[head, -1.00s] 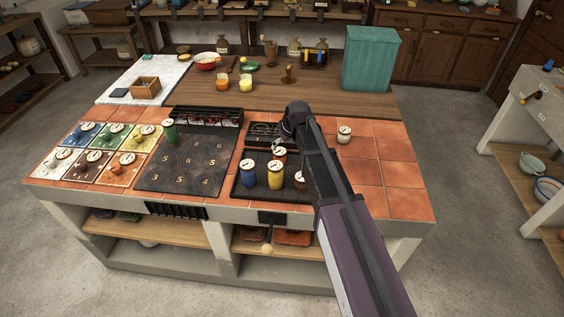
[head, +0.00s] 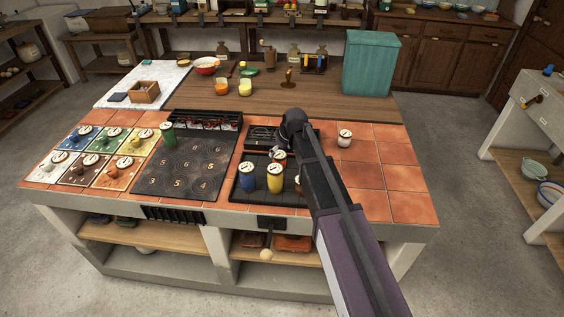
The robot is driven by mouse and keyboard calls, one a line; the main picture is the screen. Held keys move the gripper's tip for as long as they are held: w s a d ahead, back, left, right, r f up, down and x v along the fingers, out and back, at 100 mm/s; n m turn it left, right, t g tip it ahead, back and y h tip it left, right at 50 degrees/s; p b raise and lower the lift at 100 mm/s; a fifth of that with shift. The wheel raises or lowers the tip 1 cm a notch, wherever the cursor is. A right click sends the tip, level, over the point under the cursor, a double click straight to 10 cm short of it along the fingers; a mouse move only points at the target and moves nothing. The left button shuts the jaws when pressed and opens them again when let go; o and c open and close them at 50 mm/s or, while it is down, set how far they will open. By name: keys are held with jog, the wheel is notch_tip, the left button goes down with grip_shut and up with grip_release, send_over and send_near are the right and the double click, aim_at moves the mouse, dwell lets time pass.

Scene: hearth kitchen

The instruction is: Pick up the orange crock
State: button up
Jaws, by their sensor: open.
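On the counter's dark tray (head: 239,192) stand a blue crock (head: 248,176), a yellow crock (head: 275,179) and a dark brown crock (head: 297,184), the last partly hidden by my arm. Behind them is a reddish-brown to orange crock with a pale lid (head: 279,155), probably the orange crock; its body is mostly hidden. My gripper (head: 277,152) hangs from the wrist at or just above this crock. It is small and dark, and appears open, holding nothing I can make out. Whether the fingers touch the crock cannot be told.
A green crock (head: 167,132) stands by the numbered black plate (head: 180,170). A white crock (head: 345,140) stands on the orange tiles right of my arm. Coloured mats (head: 122,174) lie at the left. A teal box (head: 370,65) stands at the back.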

aim_at(279, 154)
jog(key=shift+b+x, duration=2.2)
jog(key=shift+x, duration=0.35)
jog(key=shift+d, duration=0.1)
jog(key=c, duration=1.2)
